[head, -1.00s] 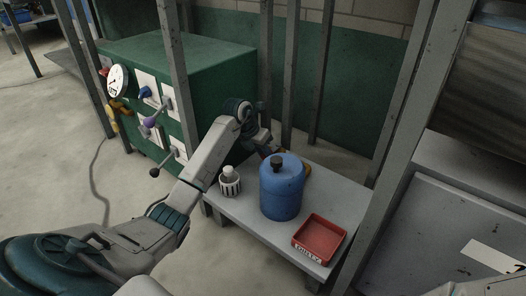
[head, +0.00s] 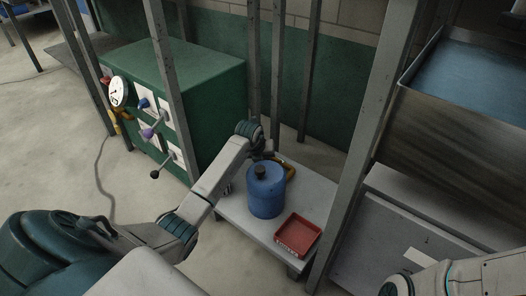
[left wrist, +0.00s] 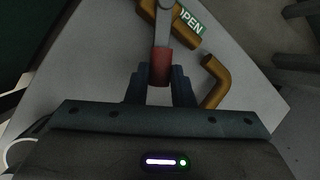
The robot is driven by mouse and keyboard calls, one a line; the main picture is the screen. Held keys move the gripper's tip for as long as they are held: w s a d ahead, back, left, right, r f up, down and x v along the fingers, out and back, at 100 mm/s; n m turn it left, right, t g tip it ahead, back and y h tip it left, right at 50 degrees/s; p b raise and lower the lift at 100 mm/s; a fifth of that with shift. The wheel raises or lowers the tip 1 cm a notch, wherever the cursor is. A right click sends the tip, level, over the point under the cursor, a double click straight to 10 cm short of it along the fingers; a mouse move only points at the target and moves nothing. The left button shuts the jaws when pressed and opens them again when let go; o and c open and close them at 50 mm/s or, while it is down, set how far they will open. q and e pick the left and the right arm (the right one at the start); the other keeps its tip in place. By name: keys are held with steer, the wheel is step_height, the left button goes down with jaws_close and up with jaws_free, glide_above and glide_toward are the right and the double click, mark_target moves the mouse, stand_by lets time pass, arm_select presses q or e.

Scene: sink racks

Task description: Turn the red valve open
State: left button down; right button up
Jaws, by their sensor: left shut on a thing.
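The valve's red handle grip (left wrist: 161,66) shows in the left wrist view, at the end of a grey lever (left wrist: 164,25). My left gripper (left wrist: 160,77) is shut on this red grip, one dark finger on each side. The lever runs up over a brass-coloured pipe (left wrist: 211,82), beside a green OPEN label (left wrist: 190,20). In the head view a bit of the yellow pipe (head: 290,172) shows behind the blue canister. There, my left gripper and the red grip are mostly hidden by my arm and the canister. My right gripper is not in view.
A blue canister (head: 266,192) and a red tray (head: 298,235) stand on the grey bench (head: 235,215), close to my left arm. Grey posts (head: 340,150) rise around it. A green cabinet (head: 205,95) with a gauge and levers stands left. A grey cabinet (head: 385,260) is at right.

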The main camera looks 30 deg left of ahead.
arm_select(q)
steer(key=shift+w+d+n+p, duration=0.15)
steer(key=shift+d+n+p, duration=0.2)
steer(key=shift+n+p, duration=0.2)
steer(key=c, duration=1.3)
jaws_free()
steer(key=shift+o, duration=0.2)
